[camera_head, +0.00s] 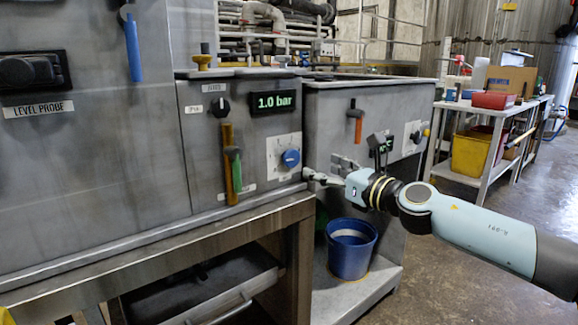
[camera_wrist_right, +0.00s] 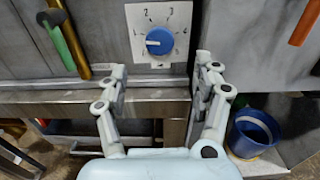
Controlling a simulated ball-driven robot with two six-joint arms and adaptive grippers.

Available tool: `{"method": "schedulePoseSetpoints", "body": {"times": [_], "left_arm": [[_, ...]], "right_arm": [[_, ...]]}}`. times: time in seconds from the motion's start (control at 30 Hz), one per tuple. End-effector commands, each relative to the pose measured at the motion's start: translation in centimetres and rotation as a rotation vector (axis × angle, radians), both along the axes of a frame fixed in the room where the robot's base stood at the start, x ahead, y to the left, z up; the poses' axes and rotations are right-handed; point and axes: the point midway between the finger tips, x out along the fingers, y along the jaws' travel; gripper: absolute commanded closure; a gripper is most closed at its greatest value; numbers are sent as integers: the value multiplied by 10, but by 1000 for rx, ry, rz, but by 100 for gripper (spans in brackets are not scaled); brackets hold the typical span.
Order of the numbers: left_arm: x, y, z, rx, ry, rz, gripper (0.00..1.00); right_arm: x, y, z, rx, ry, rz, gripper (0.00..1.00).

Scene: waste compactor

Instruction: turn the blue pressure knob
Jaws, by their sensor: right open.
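The blue pressure knob (camera_head: 290,158) sits on a white dial plate on the grey panel, right of the green-handled lever. In the right wrist view the blue knob (camera_wrist_right: 159,41) shows with a white pointer mark and numbers around it. My right gripper (camera_head: 308,174) is close to the panel, a little right of and below the knob. In the right wrist view my right gripper (camera_wrist_right: 160,78) is open and empty, its fingers apart on either side below the knob and not touching it. A display (camera_head: 273,101) above the knob reads 1.0 bar. My left gripper is not seen.
A green-handled lever (camera_head: 236,172) is left of the knob, beside a brass tube (camera_head: 228,150). A metal ledge (camera_head: 200,222) runs below the panel. A blue bucket (camera_head: 350,250) stands lower right. An orange-handled lever (camera_head: 358,127) hangs on the neighbouring cabinet.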

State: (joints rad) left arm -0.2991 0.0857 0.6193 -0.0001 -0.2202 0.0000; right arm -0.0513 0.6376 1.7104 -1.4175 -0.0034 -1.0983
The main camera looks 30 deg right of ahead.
Motion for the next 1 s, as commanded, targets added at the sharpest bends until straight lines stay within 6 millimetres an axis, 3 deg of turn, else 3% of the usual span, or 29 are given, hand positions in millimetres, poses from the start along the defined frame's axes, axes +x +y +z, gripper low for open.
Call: {"method": "schedulePoseSetpoints", "body": {"times": [0.1,0.23,0.4,0.6,1.0], "left_arm": [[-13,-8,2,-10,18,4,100],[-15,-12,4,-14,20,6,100],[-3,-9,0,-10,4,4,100],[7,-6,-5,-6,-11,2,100],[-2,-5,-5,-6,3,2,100]], "right_arm": [[13,1,2,6,-5,-3,33],[37,3,3,8,-5,-4,33],[72,5,0,8,-3,-3,33],[98,8,-1,7,0,-2,33],[106,8,0,7,1,-1,35]]}}
